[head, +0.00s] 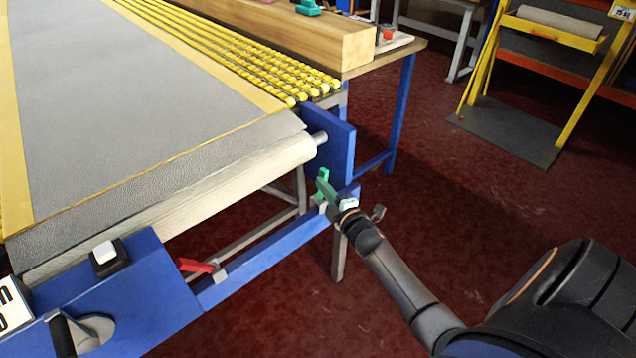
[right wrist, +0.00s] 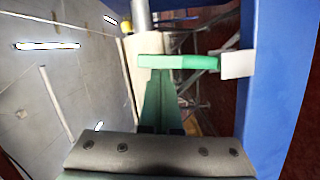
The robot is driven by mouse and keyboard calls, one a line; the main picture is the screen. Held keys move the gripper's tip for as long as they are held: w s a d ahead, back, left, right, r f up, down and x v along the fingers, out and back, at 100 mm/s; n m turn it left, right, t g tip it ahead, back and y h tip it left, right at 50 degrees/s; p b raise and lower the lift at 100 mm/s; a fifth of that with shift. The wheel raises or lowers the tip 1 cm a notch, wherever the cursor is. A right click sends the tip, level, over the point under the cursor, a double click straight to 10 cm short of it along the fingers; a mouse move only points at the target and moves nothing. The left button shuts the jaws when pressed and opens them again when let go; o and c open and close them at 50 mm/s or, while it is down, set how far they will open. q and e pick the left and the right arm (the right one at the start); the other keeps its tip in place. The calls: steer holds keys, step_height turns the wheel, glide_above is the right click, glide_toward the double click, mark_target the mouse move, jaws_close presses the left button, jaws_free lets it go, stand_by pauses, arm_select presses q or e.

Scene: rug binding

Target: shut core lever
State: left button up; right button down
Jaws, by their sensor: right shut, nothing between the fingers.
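A green lever (head: 323,176) sits at the right end of the blue lower rail, below the end of the pale roller. In the right wrist view the green lever (right wrist: 180,62) lies across the picture, its right end meeting a pale block (right wrist: 238,65) on a blue beam. My right gripper (head: 332,192) is shut and empty, right at the lever; its fingertips (right wrist: 161,82) reach up to the lever's underside in the wrist picture. Whether they touch it I cannot tell. A red lever (head: 196,265) stands out from the rail's left part. My left gripper is not in view.
The pale roller (head: 190,205) carries a grey rug (head: 140,90) with yellow edges. A blue end plate (head: 328,140) stands above the green lever. A blue housing (head: 125,290) with a white button (head: 104,252) is at lower left.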

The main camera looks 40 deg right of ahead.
steer(key=shift+d+r+m+p, duration=0.25)
steer(key=shift+d+m+p, duration=0.35)
steer(key=shift+d+m, duration=0.1)
steer(key=shift+w+d+f+m+g+p, duration=0.1)
steer(key=shift+d+f+m+g+p, duration=0.05)
steer(key=shift+d+m+g+p, duration=0.35)
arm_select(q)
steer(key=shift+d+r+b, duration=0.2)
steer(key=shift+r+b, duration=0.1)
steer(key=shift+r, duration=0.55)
arm_select(e)
steer(key=shift+d+f+m, duration=0.3)
steer(key=shift+d+m, duration=0.1)
steer(key=shift+d, duration=0.1)
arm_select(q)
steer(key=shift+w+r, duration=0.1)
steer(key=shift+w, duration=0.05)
arm_select(e)
steer(key=shift+d, duration=0.1)
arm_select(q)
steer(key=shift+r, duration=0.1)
arm_select(e)
steer(key=shift+r, duration=0.1)
